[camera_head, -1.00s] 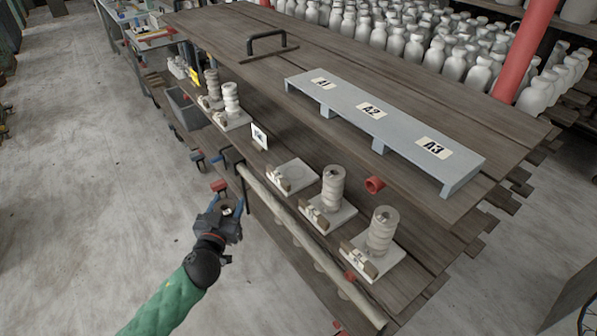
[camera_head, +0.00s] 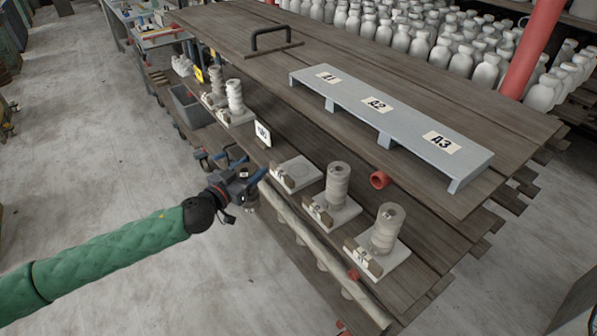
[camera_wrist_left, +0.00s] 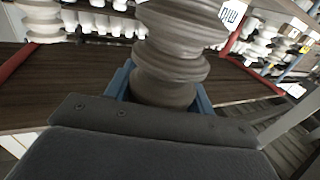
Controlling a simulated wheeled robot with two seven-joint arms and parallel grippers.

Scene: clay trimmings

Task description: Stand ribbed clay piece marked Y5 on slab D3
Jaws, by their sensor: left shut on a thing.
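My left gripper (camera_head: 243,182) is beside the shelf's front edge, left of an empty slab (camera_head: 299,171). It is shut on a ribbed clay piece, which fills the middle of the left wrist view (camera_wrist_left: 172,50) between the blue fingers. In the head view the arm and gripper hide most of the piece. No Y5 mark shows on it. The empty slab is pale and square, with a small brown block and tag at its front. The tags are too small to read, so I cannot tell which slab is D3. My right gripper is not in view.
Two slabs to the right carry ribbed pieces (camera_head: 337,183) and (camera_head: 386,226). More ribbed pieces (camera_head: 235,95) stand farther back. A white sign (camera_head: 262,133) is near the empty slab. A grey raised board (camera_head: 410,134), red ring (camera_head: 379,180) and pale front rail (camera_head: 310,240) are close by.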

